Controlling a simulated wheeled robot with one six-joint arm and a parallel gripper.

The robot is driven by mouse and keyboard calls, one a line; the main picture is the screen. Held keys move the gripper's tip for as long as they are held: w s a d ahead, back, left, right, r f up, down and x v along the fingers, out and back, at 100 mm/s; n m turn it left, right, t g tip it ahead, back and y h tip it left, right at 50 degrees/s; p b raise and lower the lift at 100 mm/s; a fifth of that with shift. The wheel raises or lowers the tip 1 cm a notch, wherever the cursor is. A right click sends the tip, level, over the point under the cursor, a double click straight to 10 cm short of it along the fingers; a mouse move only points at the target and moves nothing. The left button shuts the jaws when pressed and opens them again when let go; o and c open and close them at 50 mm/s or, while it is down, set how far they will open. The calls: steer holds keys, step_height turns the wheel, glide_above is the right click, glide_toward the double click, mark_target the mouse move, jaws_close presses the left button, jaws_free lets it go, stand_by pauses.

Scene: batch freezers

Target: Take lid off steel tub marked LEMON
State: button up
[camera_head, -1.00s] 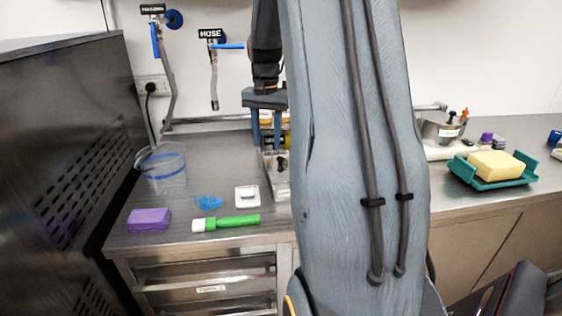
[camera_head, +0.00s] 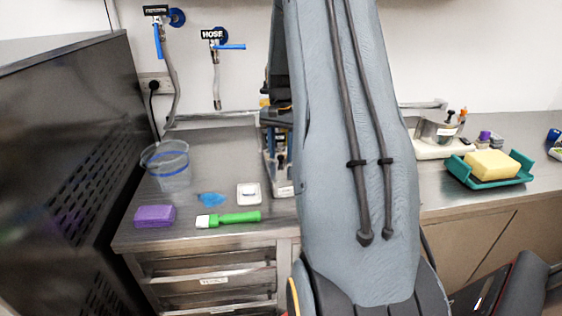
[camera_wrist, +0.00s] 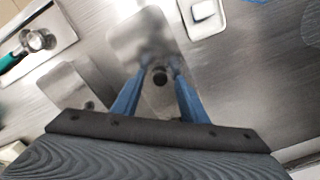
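A rectangular steel tub lid (camera_wrist: 138,38) with a black knob (camera_wrist: 160,76) lies under my gripper in the wrist view. My gripper (camera_wrist: 160,66) has its blue fingers either side of the knob, apart, with a gap seeming to show between them and it. In the head view, a steel tub (camera_head: 284,188) with a pale label stands behind my arm, which partly hides it. I cannot read LEMON on the label. My gripper (camera_head: 278,150) is over this tub, partly hidden by my arm.
A second steel lid (camera_wrist: 72,84) and a tray with a green-handled tool (camera_wrist: 30,42) lie to the left in the wrist view. A white square dish (camera_head: 249,194), green-handled brush (camera_head: 228,219), purple block (camera_head: 155,216) and clear bucket (camera_head: 167,167) stand on the left counter.

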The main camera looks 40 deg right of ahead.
jaws_close()
